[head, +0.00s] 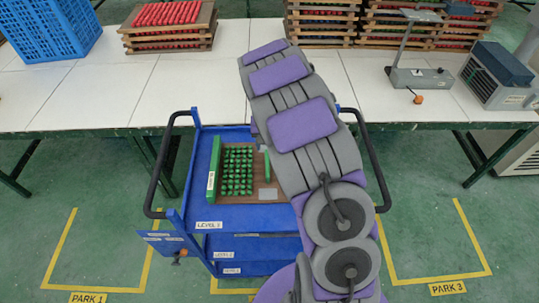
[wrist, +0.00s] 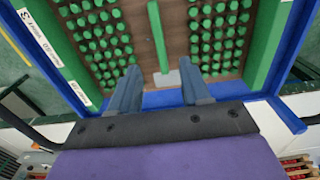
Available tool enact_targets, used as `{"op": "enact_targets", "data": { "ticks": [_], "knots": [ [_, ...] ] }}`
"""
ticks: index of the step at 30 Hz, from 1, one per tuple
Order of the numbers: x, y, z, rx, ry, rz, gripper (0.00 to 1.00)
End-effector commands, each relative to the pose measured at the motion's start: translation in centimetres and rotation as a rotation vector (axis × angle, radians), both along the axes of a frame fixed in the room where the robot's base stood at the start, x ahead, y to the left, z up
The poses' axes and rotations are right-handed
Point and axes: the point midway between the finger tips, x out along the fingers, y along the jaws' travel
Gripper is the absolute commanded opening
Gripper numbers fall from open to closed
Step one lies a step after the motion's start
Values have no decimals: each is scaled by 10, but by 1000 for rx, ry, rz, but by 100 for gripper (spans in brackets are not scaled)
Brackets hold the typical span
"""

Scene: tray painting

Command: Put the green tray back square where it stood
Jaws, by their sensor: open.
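The green tray (head: 213,165) lies on the top level of a blue cart (head: 203,150). It has a brown base, green side walls and rows of small green pieces. My arm hides its right part in the head view. In the wrist view the tray (wrist: 157,35) shows a green middle bar with pieces on both sides and a grey patch at the bar's near end. My gripper (wrist: 160,75) is open, its two fingers apart near the tray's near edge, one on each side of the grey patch. The head view hides my gripper behind my arm.
The cart has black handles (head: 150,160) on both sides and stands in front of a white table (head: 110,90). On the table are a blue crate (head: 52,28), stacked wooden trays of red pieces (head: 170,25) and a grey device (head: 495,75). Yellow floor markings flank the cart.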

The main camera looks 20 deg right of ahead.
Motion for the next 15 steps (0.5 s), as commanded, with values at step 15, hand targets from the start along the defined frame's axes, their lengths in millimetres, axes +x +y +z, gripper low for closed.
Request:
{"op": "enact_targets", "data": {
  "ticks": [15],
  "knots": [
    [-116,38,112,-18,52,62,47]
  ]
}}
